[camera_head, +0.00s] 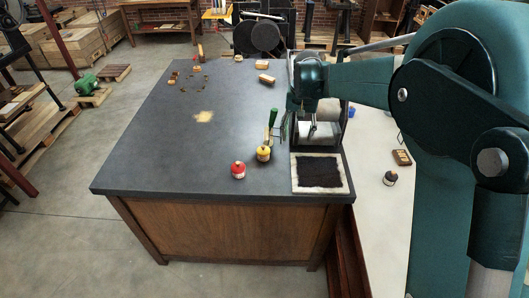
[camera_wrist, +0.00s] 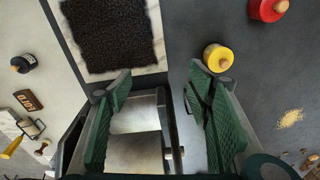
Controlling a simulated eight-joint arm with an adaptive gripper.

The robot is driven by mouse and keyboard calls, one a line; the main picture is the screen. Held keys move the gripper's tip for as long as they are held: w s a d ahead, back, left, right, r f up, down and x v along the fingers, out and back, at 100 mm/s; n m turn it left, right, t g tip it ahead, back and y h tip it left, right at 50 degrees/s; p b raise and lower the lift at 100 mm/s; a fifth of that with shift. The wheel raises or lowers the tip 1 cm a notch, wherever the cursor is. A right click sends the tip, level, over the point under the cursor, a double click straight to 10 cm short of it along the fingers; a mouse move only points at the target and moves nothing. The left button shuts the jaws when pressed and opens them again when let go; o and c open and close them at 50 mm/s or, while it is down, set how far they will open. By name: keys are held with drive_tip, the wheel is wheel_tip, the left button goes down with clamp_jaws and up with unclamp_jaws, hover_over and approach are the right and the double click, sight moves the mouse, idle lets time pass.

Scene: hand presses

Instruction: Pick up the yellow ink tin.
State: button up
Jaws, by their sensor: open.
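The yellow ink tin (camera_head: 263,154) stands on the dark tabletop (camera_head: 165,140), near its front right part.
A red tin (camera_head: 238,170) stands left of the yellow one. A black inked slab with a pale border (camera_head: 320,158) lies right of it, and the metal press (camera_head: 322,128) is behind the slab. The table's middle left is mostly clear.

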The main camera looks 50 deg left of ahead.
sight(263, 146)
drive_tip(key=shift+n+g+h, duration=0.3)
drive_tip(key=shift+n+h, duration=0.1)
drive_tip(key=shift+n, duration=0.2)
drive_tip(key=s+a+f, duration=0.2)
drive_tip(key=a, duration=0.2)
drive_tip(key=s+a+f+p, duration=0.1)
drive_tip(key=s+a+f, duration=0.1)
drive_tip(key=s+a, duration=0.1)
drive_tip(key=s+a+f+p, duration=0.1)
drive_tip(key=s+a+f, duration=0.1)
drive_tip(key=a, duration=0.3)
drive_tip(key=shift+s+f, duration=0.15)
drive_tip(key=shift+f, duration=0.15)
drive_tip(key=shift+f, duration=0.1)
drive_tip(key=shift+f, duration=1.2)
drive_tip(key=shift+f, duration=0.1)
drive_tip(key=shift+f+p, duration=0.4)
drive_tip(key=shift+f, duration=2.15)
drive_tip(key=c, duration=1.1)
